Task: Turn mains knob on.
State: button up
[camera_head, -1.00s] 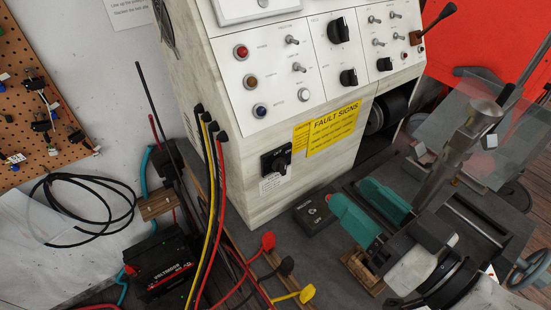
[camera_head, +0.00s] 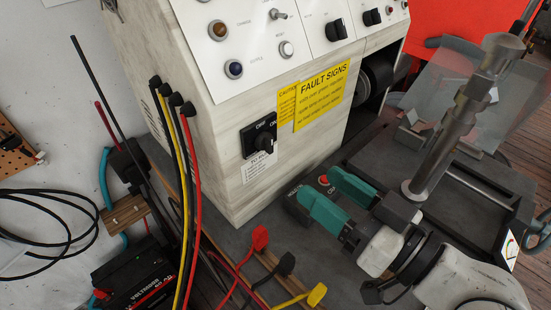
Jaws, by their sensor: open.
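The mains knob (camera_head: 262,141) is a black rotary knob on a black square plate, low on the front of the pale test bench cabinet (camera_head: 225,200). Lettering shows around its plate, but the knob's setting is too small to tell. My gripper (camera_head: 328,192) has two teal fingers, spread apart and empty. It is to the right of and below the knob, in front of the cabinet and apart from it. A dark box with a red button (camera_head: 323,180) shows partly behind the fingers.
Black, yellow and red cables (camera_head: 187,150) hang left of the knob. Red, black and yellow clamps (camera_head: 260,238) lie below it. A yellow fault signs label (camera_head: 321,95) is right of the knob. A metal post (camera_head: 455,120) stands at right.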

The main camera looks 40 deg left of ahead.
aim_at(272, 148)
jog(key=a, duration=0.3)
jog(key=a+p, duration=0.1)
jog(key=a, duration=0.6)
jog(key=shift+w+a+p, duration=0.35)
jog(key=shift+w, duration=0.05)
jog(key=shift+c, duration=0.4)
jog(key=c, duration=1)
jog(key=shift+o, duration=0.2)
